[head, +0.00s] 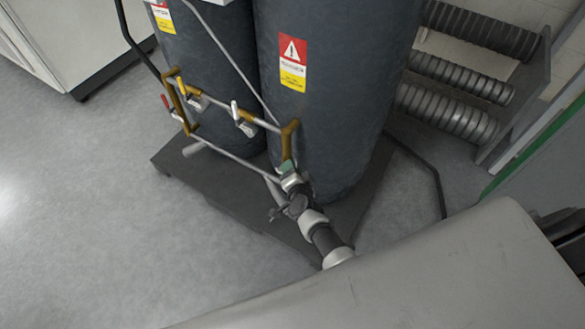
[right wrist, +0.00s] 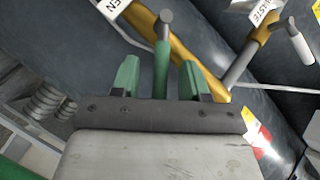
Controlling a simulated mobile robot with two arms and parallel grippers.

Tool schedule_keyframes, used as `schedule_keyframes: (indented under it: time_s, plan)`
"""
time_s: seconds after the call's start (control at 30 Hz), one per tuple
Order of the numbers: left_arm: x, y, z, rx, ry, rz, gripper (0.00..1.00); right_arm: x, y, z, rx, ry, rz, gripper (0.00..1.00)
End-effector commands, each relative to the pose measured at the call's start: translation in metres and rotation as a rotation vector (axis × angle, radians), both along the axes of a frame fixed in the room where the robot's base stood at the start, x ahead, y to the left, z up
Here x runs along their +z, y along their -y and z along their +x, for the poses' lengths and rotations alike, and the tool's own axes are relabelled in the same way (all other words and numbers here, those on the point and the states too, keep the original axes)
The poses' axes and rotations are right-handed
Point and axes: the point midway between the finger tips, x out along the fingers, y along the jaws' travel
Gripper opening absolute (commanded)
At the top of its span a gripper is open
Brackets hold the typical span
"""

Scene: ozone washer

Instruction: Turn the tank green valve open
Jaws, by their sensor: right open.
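The green valve handle (right wrist: 162,68) shows in the right wrist view as a green bar with a grey end, beside the yellow-brown pipe (right wrist: 205,70). My right gripper (right wrist: 158,76) is open, with its green fingers on either side of the handle. Gaps show between the handle and both fingers. In the head view my right gripper (head: 287,168) is at the lower right end of the piping, in front of the right dark tank (head: 345,75). There the arm and gripper hide the green valve, or it is too small to tell. My left gripper is not in view.
Other valves with red (head: 166,101), yellow (head: 182,85) and white (head: 235,110) handles sit on the piping to the left. The tanks stand on a dark base (head: 215,190). Ribbed hoses (head: 460,75) are at the upper right. The floor at left is clear.

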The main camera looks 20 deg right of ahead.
Motion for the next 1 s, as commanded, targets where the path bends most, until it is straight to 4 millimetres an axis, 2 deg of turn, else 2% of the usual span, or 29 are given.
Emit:
schedule_keyframes:
  time_s: [0.03,0.13,0.3,0.5,0.63,0.9,1.0]
  plan:
    - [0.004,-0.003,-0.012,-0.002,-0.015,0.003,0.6,0.005,-0.001,-0.007,0.0,-0.002,-0.001,0.45]
    - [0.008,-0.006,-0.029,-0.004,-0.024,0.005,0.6,0.011,-0.003,-0.021,0.0,-0.004,0.0,0.45]
    - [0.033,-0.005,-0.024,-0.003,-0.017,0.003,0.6,0.023,-0.008,-0.058,0.002,-0.004,-0.002,0.45]
    - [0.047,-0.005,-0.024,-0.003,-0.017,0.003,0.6,0.029,-0.013,-0.085,0.001,-0.003,-0.001,0.45]
    - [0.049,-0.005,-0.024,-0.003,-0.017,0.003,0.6,0.03,-0.014,-0.092,0.001,-0.001,-0.001,0.45]
    - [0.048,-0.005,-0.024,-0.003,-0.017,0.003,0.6,0.029,-0.014,-0.093,0.001,-0.001,0.0,0.45]
    - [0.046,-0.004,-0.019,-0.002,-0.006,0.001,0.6,0.027,-0.014,-0.093,-0.001,0.003,0.001,0.31]
